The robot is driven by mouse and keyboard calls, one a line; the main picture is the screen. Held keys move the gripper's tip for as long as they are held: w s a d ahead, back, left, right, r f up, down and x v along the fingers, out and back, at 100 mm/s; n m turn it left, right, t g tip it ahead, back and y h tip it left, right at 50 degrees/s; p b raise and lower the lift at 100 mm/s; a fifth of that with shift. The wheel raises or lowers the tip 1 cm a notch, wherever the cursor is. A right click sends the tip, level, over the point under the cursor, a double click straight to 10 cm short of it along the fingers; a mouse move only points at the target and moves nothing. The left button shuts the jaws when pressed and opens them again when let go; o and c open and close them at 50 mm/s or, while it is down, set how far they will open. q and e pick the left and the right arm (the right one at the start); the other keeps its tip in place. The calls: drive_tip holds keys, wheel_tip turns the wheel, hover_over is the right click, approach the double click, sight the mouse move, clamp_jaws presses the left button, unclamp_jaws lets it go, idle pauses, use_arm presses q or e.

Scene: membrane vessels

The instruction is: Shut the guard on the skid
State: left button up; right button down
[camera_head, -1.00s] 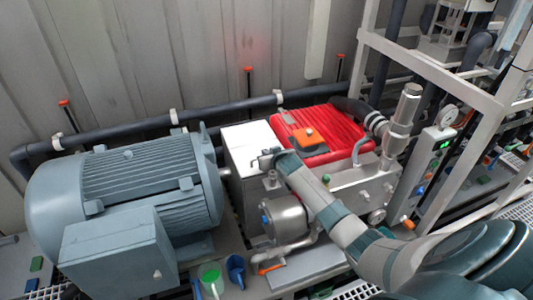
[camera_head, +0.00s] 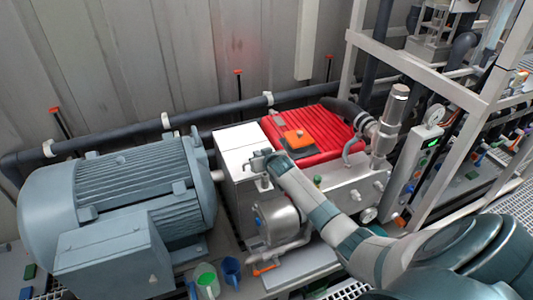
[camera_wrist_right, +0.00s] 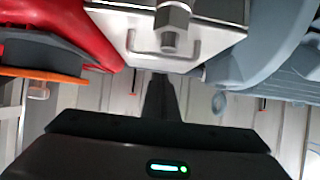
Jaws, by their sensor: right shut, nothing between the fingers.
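The guard (camera_head: 240,138) looks like a pale metal box cover between the blue-grey motor (camera_head: 125,195) and the red pump cover (camera_head: 310,128). I cannot tell from the frames whether it is fully shut. My right gripper (camera_head: 262,161) is shut and empty, at the guard's near right edge; whether it touches is unclear. In the right wrist view, a pale metal plate (camera_wrist_right: 215,40), seemingly the guard, has a bent handle and a bolt (camera_wrist_right: 170,28). The shut fingers (camera_wrist_right: 160,98) point toward it. My left gripper is not in view.
A silver cylindrical part (camera_head: 278,220) sits just below my right gripper. A pale frame (camera_head: 420,70) and a gauge post (camera_head: 412,165) stand at the right. A dark pipe (camera_head: 110,137) runs behind.

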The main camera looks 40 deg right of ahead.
drive_tip(key=r+b+v, duration=0.1)
drive_tip(key=b+v, duration=0.1)
drive_tip(key=v, duration=0.8)
drive_tip(key=shift+r, duration=0.3)
drive_tip(key=shift+w+d, duration=0.1)
drive_tip(key=shift+w, duration=0.05)
